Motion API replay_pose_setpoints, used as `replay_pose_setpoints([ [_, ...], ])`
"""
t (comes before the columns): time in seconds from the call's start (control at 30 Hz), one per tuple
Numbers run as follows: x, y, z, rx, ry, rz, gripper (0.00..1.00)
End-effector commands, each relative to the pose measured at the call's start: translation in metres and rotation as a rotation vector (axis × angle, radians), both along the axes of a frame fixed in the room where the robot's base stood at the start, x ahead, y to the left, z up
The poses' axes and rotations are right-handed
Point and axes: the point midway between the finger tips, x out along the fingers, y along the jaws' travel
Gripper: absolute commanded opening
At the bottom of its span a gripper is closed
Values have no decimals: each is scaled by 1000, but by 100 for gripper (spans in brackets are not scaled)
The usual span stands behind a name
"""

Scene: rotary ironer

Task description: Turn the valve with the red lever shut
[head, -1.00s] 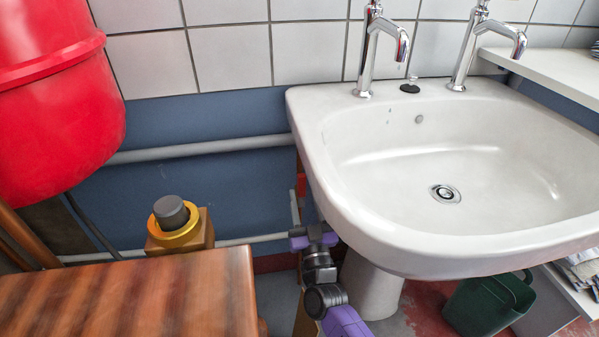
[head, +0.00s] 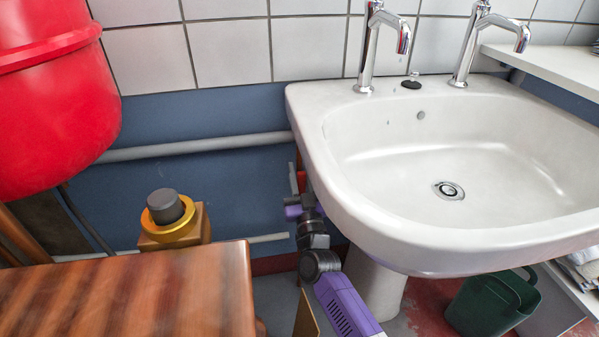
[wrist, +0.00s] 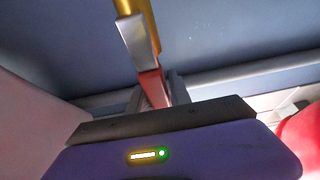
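The red lever (head: 301,182) shows as a small red piece left of the sink, near the blue wall, partly hidden by the sink rim and my gripper. In the wrist view the lever (wrist: 153,87) is a silver and red bar running down from a brass-coloured part (wrist: 126,8). Its red end drops behind the dark edge of my gripper's body. My gripper (head: 305,203) is right below the lever in the head view. Its fingertips are mostly hidden in both views, so I cannot tell whether they are open or touch the lever.
The white sink (head: 440,240) overhangs my arm on the right. A wooden top (head: 130,300) stands at the left front, with a yellow-ringed dark knob (head: 166,208) behind it. A red vessel (head: 55,100) hangs at upper left. Grey pipes (head: 200,147) run along the wall.

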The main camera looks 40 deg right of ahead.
Motion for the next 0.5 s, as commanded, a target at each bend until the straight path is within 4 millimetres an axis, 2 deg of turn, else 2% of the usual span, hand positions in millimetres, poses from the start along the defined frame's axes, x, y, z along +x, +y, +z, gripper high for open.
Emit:
replay_pose_setpoints([
  [0.03,0,0,0,0,0,0,12],
  [0.1,0,0,0,0,0,0,0],
  [0.5,0,0,0,0,0,0,0],
])
